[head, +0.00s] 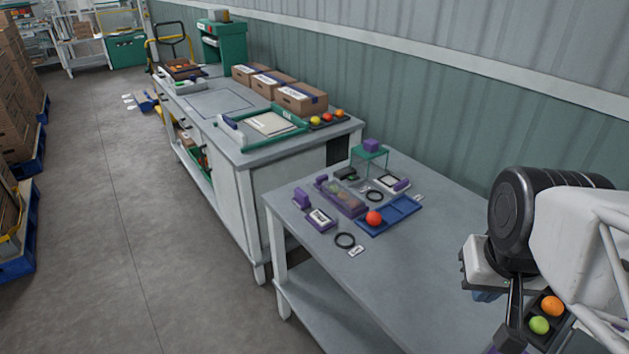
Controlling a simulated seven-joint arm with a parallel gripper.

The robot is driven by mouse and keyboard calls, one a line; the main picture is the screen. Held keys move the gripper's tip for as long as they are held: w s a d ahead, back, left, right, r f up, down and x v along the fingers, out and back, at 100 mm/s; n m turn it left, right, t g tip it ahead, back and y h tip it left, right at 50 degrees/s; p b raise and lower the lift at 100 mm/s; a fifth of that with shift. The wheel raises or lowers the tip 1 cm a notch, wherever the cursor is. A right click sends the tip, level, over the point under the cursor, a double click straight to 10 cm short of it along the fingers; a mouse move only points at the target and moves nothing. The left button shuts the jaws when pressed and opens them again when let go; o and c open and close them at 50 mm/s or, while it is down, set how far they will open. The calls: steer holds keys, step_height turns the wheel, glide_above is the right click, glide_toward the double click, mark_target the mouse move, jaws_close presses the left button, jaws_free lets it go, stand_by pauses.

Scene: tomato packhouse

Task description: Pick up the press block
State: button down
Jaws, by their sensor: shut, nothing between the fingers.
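Several purple pieces are on the near grey table (345,295), and I cannot tell for certain which is the press block. One purple block (370,145) sits on top of a small green stand (369,155) at the table's back. Another purple block (301,198) stands at the left edge, beside a purple device with a display (320,219). My gripper (512,335) is at the lower right, pointing down, shut and empty. It is well apart from both blocks. Its fingertips are small and dark in this view.
A clear-lidded purple box (343,196) and a blue tray (403,209) holding a red tomato (374,218) lie mid-group. A black tray (562,317) with tomatoes sits beside my gripper. The table's middle is clear.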

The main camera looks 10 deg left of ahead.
steer(key=c, duration=1.8)
jaws_free()
steer(key=o, duration=1.8)
steer(key=shift+c, duration=0.2)
